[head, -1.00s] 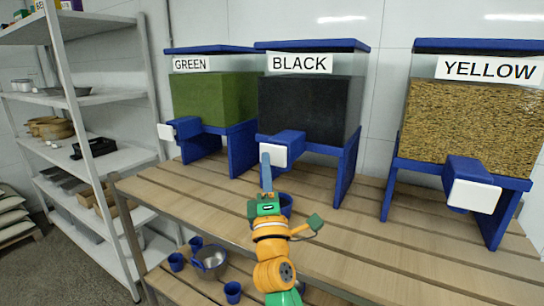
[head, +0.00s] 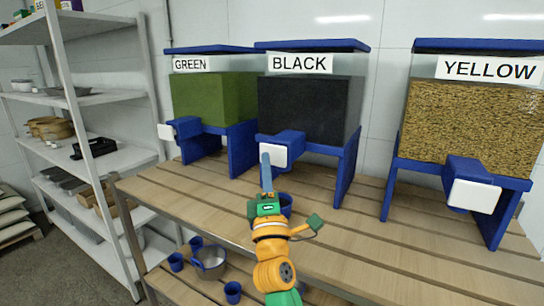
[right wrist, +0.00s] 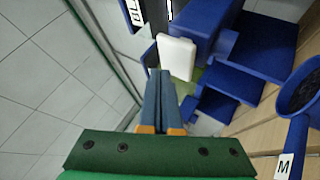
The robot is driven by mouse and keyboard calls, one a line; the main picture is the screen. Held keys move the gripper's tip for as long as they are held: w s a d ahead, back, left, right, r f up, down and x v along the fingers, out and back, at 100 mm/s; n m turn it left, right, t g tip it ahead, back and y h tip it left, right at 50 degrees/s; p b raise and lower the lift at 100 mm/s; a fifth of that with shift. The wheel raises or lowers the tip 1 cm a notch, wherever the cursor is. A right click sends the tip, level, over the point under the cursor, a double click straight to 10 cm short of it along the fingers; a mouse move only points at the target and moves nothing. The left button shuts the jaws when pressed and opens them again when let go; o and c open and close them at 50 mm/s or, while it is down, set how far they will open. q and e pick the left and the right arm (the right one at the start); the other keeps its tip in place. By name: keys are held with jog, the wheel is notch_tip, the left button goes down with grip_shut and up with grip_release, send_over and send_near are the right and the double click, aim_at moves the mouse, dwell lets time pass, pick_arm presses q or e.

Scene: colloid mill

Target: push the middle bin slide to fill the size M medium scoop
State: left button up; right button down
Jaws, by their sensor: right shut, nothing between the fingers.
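The middle bin (head: 305,108), labelled BLACK, holds dark material. Its slide is a blue block with a white front plate (head: 275,155), which also shows in the right wrist view (right wrist: 177,57). My right gripper (head: 265,157) is shut and empty, its blue fingertips at the left part of the white plate. In the right wrist view its fingertips (right wrist: 160,74) lie close to the plate; I cannot tell whether they touch. The blue scoop (head: 287,203) is on the table below the slide, partly hidden by my gripper. Its M label (right wrist: 285,166) shows at lower right in the right wrist view.
The GREEN bin (head: 212,100) stands on the left and the YELLOW bin (head: 475,120) on the right, each with its own slide. Blue cups (head: 233,292) and a metal pot (head: 209,263) are on the lower shelf. The table's right front (head: 345,240) is clear.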

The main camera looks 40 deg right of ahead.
jog(key=shift+d, duration=0.1)
dwell(0.4)
jog(key=shift+w+d, duration=0.15)
jog(key=shift+d, duration=0.15)
jog(key=shift+w+d, duration=0.2)
jog(key=shift+d, duration=0.25)
jog(key=shift+w+d, duration=0.2)
jog(key=shift+d, duration=0.25)
dwell(1.1)
dwell(0.4)
jog(key=shift+s+a, duration=0.3)
jog(key=shift+a, duration=0.3)
jog(key=shift+s+a, duration=0.25)
jog(key=shift+a, duration=0.3)
jog(key=a, duration=0.1)
jog(key=s+a, duration=0.1)
jog(key=a, duration=0.1)
jog(key=s+a, duration=0.1)
jog(key=shift+a+b, duration=0.3)
jog(key=shift+a, duration=0.05)
